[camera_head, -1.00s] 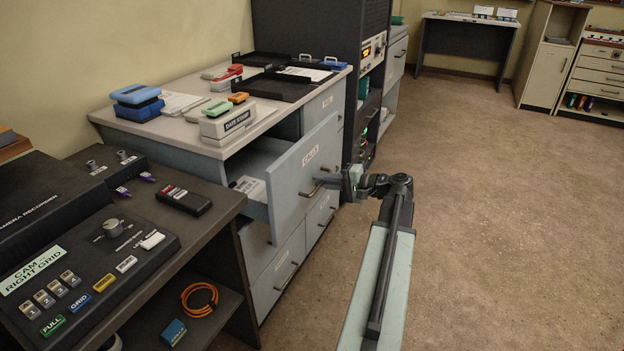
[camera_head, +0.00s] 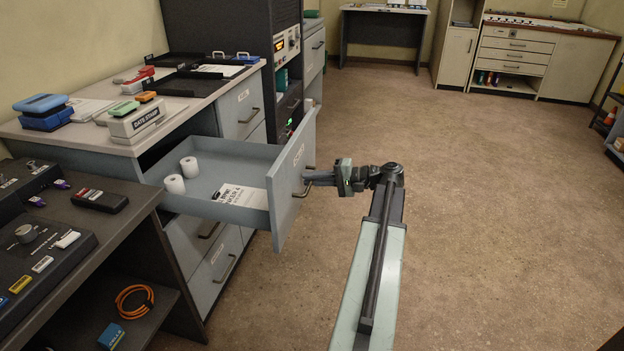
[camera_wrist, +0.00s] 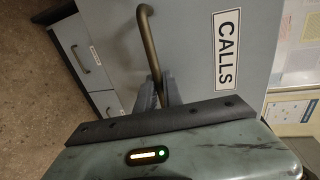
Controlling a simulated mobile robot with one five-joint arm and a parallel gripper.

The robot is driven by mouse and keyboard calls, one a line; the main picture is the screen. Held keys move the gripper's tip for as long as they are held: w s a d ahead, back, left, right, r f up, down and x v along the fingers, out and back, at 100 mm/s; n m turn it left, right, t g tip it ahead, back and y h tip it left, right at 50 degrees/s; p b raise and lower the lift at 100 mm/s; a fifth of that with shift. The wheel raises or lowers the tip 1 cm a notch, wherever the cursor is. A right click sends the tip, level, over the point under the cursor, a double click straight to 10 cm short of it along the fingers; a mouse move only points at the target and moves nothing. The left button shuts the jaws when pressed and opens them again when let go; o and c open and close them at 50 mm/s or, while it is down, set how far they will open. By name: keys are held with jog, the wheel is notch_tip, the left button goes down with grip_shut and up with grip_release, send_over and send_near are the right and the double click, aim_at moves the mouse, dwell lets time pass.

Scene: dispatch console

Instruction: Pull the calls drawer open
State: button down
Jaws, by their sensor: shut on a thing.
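The calls drawer (camera_head: 292,180) is pulled well out of the grey cabinet. Two white paper rolls (camera_head: 182,176) and a printed white sheet (camera_head: 241,195) lie inside it. My gripper (camera_head: 308,178) is at the drawer front, shut on the drawer's bar handle. In the wrist view the dark handle (camera_wrist: 147,40) runs down between the fingers of my gripper (camera_wrist: 160,92). The CALLS label (camera_wrist: 228,48) is on the drawer front (camera_wrist: 190,50) beside it. The fingertips are partly hidden behind the gripper body in the wrist view.
Closed drawers (camera_head: 220,265) sit below the open one. The cabinet top (camera_head: 190,107) holds a date stamp (camera_head: 135,120), ink pads and black trays. A dark desk (camera_head: 110,222) with a control panel stands at the left. The brown floor (camera_head: 480,200) to the right is clear.

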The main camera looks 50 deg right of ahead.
jog(key=shift+s+d, duration=0.3)
jog(key=shift+s, duration=0.25)
jog(key=c, duration=1.8)
grip_release()
jog(key=shift+w, duration=0.1)
jog(key=shift+o, duration=0.2)
jog(key=p+v, duration=0.1)
jog(key=v, duration=0.7)
